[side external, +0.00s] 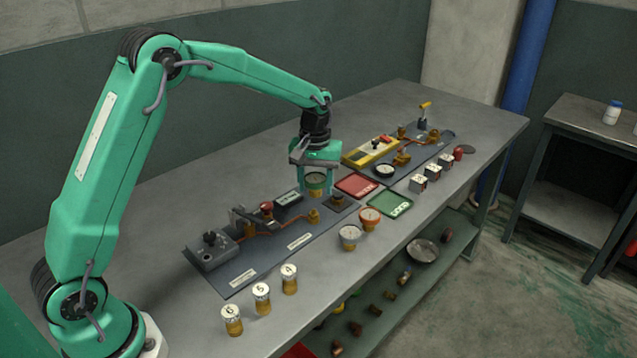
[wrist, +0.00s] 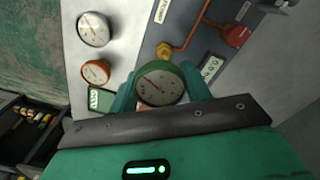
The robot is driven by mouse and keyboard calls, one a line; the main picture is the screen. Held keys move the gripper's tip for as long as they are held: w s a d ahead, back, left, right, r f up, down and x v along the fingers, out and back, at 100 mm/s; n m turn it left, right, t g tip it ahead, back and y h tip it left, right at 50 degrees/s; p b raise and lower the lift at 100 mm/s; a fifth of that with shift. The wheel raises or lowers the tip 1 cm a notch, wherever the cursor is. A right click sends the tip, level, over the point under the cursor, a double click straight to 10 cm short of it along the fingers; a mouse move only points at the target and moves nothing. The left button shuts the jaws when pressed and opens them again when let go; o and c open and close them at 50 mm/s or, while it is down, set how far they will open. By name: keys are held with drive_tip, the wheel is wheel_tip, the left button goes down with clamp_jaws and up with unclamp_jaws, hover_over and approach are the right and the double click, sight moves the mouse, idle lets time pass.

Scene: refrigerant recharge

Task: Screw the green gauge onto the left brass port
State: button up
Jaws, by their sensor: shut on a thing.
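The green gauge (side external: 316,181) is upright between the fingers of my gripper (side external: 317,186), which is shut on it above the left panel. In the wrist view my gripper (wrist: 161,90) has a finger on each side of the green gauge (wrist: 160,82), with its pale round dial facing the camera. The left brass port (side external: 313,215) stands at the end of a copper pipe on the left panel, below the gauge and apart from it. In the wrist view the brass port (wrist: 163,50) shows just beyond the gauge's rim.
A white gauge (side external: 349,238) and an orange gauge (side external: 369,218) stand in front of the panel. A red tray (side external: 356,185) and a green tray (side external: 390,204) lie to the right. Several numbered cans (side external: 261,297) line the front edge. Another panel with brass fittings (side external: 402,158) lies farther right.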

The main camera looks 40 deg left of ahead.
sight(314, 195)
drive_tip(key=shift+w+a, duration=0.2)
drive_tip(key=shift+a, duration=0.3)
drive_tip(key=shift+f, duration=0.15)
drive_tip(key=shift+f, duration=2.1)
drive_tip(key=shift+f, duration=0.95)
